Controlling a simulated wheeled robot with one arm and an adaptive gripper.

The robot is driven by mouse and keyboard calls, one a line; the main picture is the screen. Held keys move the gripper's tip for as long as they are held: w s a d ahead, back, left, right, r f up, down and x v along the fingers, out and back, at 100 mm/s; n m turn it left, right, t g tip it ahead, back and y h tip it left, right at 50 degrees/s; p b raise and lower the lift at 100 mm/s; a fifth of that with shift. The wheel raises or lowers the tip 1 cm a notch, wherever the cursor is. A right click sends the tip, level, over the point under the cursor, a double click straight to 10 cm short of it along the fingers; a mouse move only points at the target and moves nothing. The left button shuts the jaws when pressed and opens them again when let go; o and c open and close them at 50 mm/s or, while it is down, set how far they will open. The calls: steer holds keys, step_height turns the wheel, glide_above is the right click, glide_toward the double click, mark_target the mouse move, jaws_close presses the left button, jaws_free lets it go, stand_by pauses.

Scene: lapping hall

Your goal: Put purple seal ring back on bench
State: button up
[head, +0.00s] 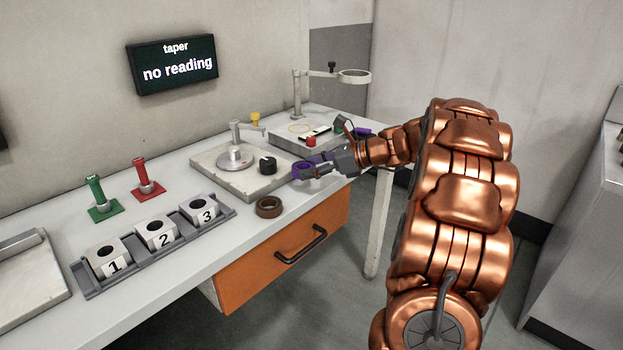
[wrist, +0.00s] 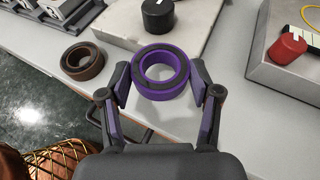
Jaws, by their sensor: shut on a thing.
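The purple seal ring (wrist: 160,73) is a thick ring with a dark grey inner band. In the wrist view it sits between the two fingertips of my gripper (wrist: 160,82), which is shut on its outer sides. In the head view the purple ring (head: 303,171) is at the end of my gripper (head: 312,170), near the bench's front edge. The white bench (wrist: 235,150) top lies below the ring. I cannot tell whether the ring touches it.
A brown ring (head: 269,207) lies on the bench left of my gripper. Behind are a stone plate with a black knob (head: 268,164) and a second plate with a red knob (head: 311,141). Numbered blocks stand in a grey tray (head: 85,284). An orange drawer (head: 262,270) is under the bench.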

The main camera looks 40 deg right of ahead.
mark_target(311, 186)
steer(key=shift+w+d+f, duration=0.1)
steer(key=shift+w, duration=0.3)
steer(key=shift+s+f+b, duration=0.1)
steer(key=shift+f+b, duration=0.45)
steer(key=shift+f, duration=1.15)
steer(key=o, duration=1.3)
steer(key=p+v, duration=0.2)
steer(key=v, duration=1)
steer(key=shift+s+d, duration=0.1)
